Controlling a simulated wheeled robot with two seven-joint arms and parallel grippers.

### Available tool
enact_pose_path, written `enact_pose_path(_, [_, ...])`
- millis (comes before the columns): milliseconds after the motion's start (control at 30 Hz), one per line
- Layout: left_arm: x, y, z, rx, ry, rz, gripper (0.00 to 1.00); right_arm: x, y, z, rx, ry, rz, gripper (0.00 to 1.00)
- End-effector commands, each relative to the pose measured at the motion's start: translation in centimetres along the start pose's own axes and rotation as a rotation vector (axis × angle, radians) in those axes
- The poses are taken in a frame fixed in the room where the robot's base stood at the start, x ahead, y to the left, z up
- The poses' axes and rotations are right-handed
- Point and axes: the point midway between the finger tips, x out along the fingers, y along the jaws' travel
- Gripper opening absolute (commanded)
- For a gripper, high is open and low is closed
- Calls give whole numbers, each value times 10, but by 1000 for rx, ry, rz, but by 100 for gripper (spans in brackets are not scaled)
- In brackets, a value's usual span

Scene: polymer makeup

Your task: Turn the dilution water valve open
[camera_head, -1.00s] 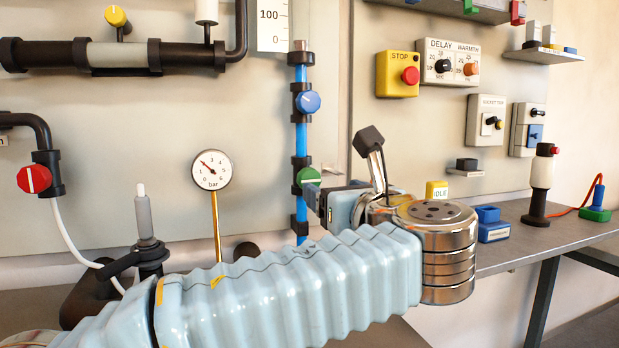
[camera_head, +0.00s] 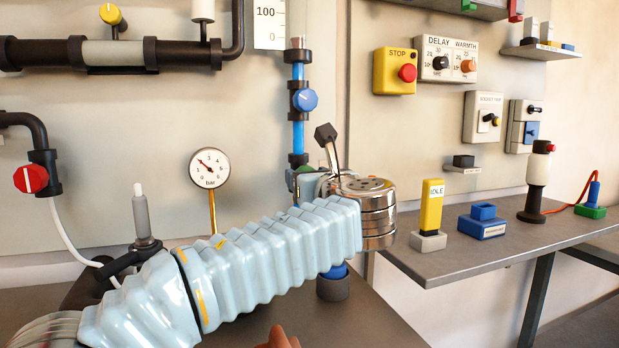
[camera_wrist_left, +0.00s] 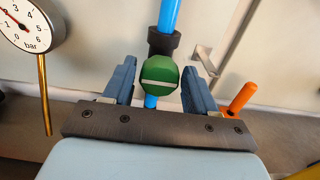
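A green round valve knob (camera_wrist_left: 160,80) with a white bar sits on the vertical blue pipe (camera_wrist_left: 169,14). In the left wrist view its bar lies nearly level, across the pipe. My left gripper (camera_wrist_left: 158,70) is open, with one blue finger on each side of the knob and a gap visible on both sides. In the head view my left gripper (camera_head: 299,182) is at the pipe, and its wrist hides most of the green knob. A blue valve knob (camera_head: 305,100) is higher on the same pipe (camera_head: 298,135). My right gripper is not in view.
A pressure gauge (camera_head: 209,168) on a brass stem stands left of the pipe. An orange handle (camera_wrist_left: 241,97) lies right of my fingers in the wrist view. A red valve (camera_head: 31,179) is at the far left. A side table (camera_head: 475,250) holds the yellow IDLE block (camera_head: 431,206).

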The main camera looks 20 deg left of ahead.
Motion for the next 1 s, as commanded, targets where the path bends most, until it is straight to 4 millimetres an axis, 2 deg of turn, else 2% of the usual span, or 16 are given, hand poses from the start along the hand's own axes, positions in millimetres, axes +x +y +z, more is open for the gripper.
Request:
enact_pose_path(33, [0, 0, 0, 0, 0, 0, 49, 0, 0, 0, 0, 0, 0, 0])
enact_pose_path(200, [0, 0, 0, 0, 0, 0, 23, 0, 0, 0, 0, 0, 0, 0])
enact_pose_path(267, [0, 0, 0, 0, 0, 0, 16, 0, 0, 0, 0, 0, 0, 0])
enact_pose_path(667, [0, 0, -1, -88, 0, 0, 16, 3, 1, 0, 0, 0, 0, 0])
enact_pose_path(1000, [0, 1, -2, -365, 0, 0, 16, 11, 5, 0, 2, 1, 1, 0])
